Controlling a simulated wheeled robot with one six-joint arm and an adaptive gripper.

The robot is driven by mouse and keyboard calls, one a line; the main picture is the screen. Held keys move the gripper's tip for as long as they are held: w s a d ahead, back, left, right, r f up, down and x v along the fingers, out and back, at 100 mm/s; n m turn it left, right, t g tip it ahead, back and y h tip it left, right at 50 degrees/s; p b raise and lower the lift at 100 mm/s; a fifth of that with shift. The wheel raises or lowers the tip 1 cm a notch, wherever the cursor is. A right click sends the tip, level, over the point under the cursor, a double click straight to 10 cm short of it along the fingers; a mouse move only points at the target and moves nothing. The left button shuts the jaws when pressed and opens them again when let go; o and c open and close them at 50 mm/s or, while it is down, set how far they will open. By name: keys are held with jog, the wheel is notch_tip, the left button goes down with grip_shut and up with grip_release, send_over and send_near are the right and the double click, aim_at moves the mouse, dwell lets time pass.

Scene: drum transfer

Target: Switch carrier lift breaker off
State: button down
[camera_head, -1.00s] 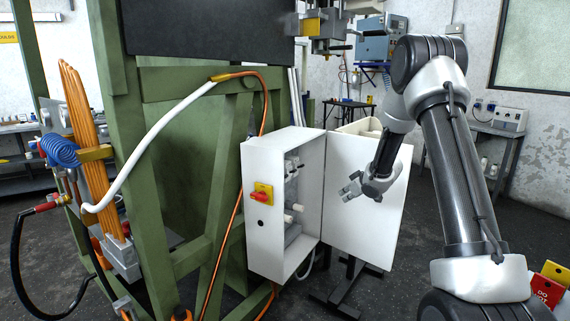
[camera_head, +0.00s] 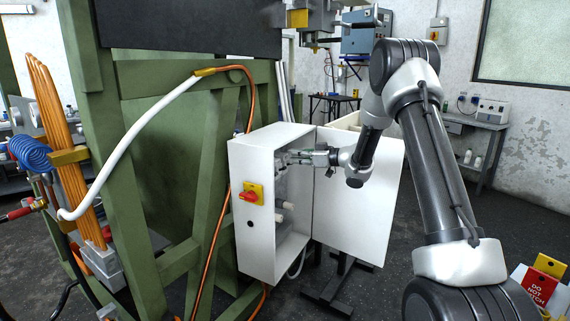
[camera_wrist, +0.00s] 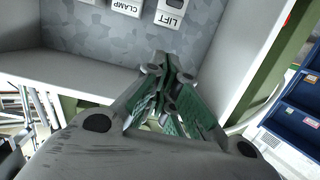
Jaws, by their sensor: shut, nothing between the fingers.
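The open white breaker cabinet (camera_head: 240,245) stands beside the green frame in the head view. My gripper (camera_head: 284,160) reaches into its upper part from the right. In the wrist view, the LIFT label (camera_wrist: 170,20) shows at the top, with part of the carrier lift breaker (camera_wrist: 178,4) cut off by the top edge. The CLAMP label (camera_wrist: 126,8) is to its left. My gripper also shows there (camera_wrist: 168,60), shut and empty, its tips just below the LIFT label in the picture. Whether it touches anything, and the breaker's lever position, I cannot tell.
The open cabinet door (camera_head: 355,215) lies right of the box, close under my arm. A red and yellow rotary switch (camera_head: 250,194) is on the cabinet's outer side. Green frame posts (camera_head: 120,180) and hoses (camera_head: 150,115) are on the left.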

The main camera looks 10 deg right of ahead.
jog(key=x, duration=0.9)
jog(key=shift+w+a+f, duration=0.15)
jog(key=shift+w+a, duration=0.1)
jog(key=shift+s+d+f, duration=0.25)
jog(key=shift+d+f, duration=0.1)
jog(key=shift+f, duration=0.2)
jog(key=shift+s+d+f, duration=0.25)
jog(key=shift+d+f, duration=0.05)
jog(key=shift+f, duration=0.25)
jog(key=shift+s+d+f, duration=0.15)
jog(key=shift+s+f, duration=0.05)
jog(key=shift+f, duration=0.3)
